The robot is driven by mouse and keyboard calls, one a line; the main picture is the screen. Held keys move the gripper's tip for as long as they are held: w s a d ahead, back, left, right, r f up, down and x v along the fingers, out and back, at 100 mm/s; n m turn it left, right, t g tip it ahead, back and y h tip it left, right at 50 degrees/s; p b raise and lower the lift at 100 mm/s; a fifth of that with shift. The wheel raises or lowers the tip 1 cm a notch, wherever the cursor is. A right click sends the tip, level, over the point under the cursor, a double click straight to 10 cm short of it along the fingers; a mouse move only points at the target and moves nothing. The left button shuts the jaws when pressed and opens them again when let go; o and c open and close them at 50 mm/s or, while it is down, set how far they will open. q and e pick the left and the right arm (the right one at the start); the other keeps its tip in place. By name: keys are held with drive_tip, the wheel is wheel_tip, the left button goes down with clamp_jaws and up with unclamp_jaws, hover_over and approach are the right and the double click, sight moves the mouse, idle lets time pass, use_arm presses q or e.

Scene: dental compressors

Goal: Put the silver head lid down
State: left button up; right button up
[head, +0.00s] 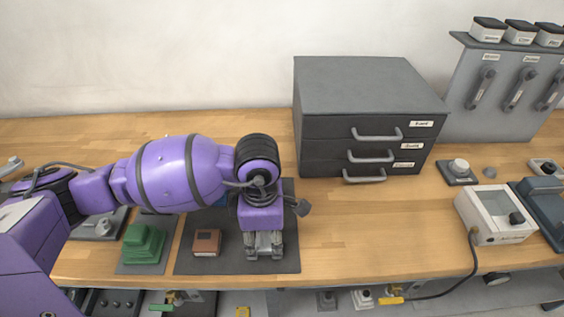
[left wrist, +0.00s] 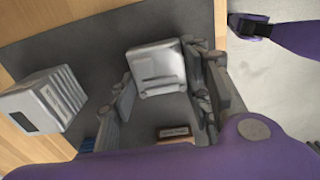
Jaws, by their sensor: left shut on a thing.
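The silver head lid (left wrist: 157,72) is a light grey, squarish piece with a raised bar. It sits between the fingers of my left gripper (left wrist: 160,95), which is shut on it. In the head view my left gripper (head: 264,243) points down over the front right part of a dark mat (head: 235,263), and the silver lid (head: 263,242) shows between its fingers. The lid is low over the mat; I cannot tell whether it touches. A dark gripper end on a purple arm, seemingly my right gripper (left wrist: 246,25), shows in the left wrist view; its jaws are unclear.
A grey finned block (left wrist: 45,100) stands on the mat behind the lid. A brown box (head: 206,242) lies left of my gripper, and a green stepped block (head: 143,243) further left. A dark drawer cabinet (head: 365,120) stands behind. Bare wood (head: 375,225) lies to the right.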

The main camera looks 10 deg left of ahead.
sight(265, 240)
use_arm(q)
drive_tip(key=shift+f, duration=0.2)
drive_tip(key=o, duration=1.3)
drive_tip(key=shift+r, duration=0.1)
drive_tip(key=shift+c, duration=0.2)
wheel_tip(265, 240, up, 12)
drive_tip(key=shift+r, duration=0.2)
